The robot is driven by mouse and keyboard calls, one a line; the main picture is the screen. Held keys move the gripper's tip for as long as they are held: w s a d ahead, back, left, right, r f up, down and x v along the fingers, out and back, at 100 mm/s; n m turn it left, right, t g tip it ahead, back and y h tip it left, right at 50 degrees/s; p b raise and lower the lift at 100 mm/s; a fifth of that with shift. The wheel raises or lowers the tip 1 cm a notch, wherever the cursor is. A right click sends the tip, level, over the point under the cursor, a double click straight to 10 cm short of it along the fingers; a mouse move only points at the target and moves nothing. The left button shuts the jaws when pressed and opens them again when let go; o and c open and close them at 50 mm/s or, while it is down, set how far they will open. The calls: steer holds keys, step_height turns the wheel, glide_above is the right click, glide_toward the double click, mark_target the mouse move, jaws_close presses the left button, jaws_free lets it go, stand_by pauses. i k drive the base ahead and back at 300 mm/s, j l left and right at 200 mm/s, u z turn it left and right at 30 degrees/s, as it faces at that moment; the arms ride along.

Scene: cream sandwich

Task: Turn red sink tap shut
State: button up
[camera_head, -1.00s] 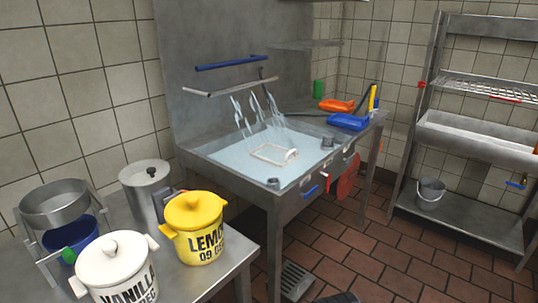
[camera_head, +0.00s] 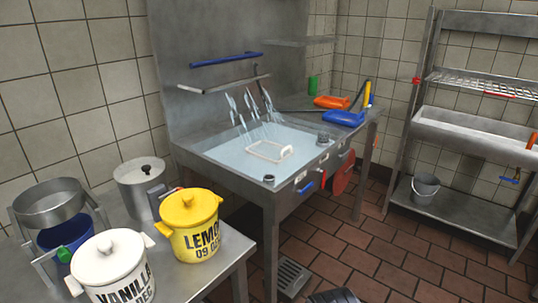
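The steel sink (camera_head: 190,152) stands against the back wall, full of pale water. Several streams of water fall into it from the pipe end above. On its front face, a blue tap handle (camera_head: 309,187) sits left of a small thin red handle (camera_head: 323,178), which looks like the red tap. It points roughly downward, but its exact angle is too small to tell. A larger red round piece (camera_head: 343,175) hangs just right of it.
A steel table at the left holds a yellow lemon pot (camera_head: 192,225), a white vanilla pot (camera_head: 110,265) and a steel pot (camera_head: 143,183). A shelf rack (camera_head: 455,205) with a bucket (camera_head: 424,188) stands right.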

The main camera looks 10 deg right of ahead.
mark_target(324, 171)
steer(key=i+l, duration=0.35)
steer(key=i, duration=0.2)
steer(key=i+l, duration=0.35)
steer(key=i, duration=0.2)
